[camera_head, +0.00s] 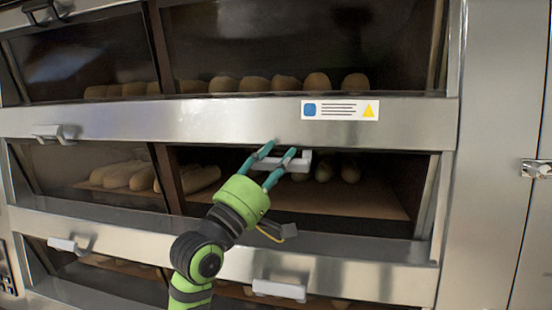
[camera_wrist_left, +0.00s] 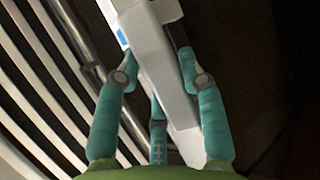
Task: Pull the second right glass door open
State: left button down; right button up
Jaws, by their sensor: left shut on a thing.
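The second right glass door (camera_head: 390,215) is in the middle row of the oven front in the head view. Loaves and a brown deck show behind it. Its pale handle (camera_head: 305,158) sits at the door's top edge, under the steel strip. My left gripper (camera_head: 275,155) is shut on this handle, with its teal fingers around the bar. In the left wrist view, the pale handle bar (camera_wrist_left: 160,65) runs between the fingers of the left gripper (camera_wrist_left: 158,70). I cannot tell whether the door stands slightly ajar. My right gripper is not in view.
A steel strip with a label (camera_head: 340,110) runs above the door. Another pale handle (camera_head: 280,290) is below it, and the left middle door has its own handle (camera_head: 47,133). A steel panel with a latch (camera_head: 536,168) stands at the right.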

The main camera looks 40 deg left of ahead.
pick_arm(q)
jog(key=c, duration=0.7)
grip_release()
jog(key=shift+s+f, duration=0.2)
jog(key=v, duration=0.6)
jog(key=shift+s+f, duration=0.2)
jog(key=shift+s, duration=0.2)
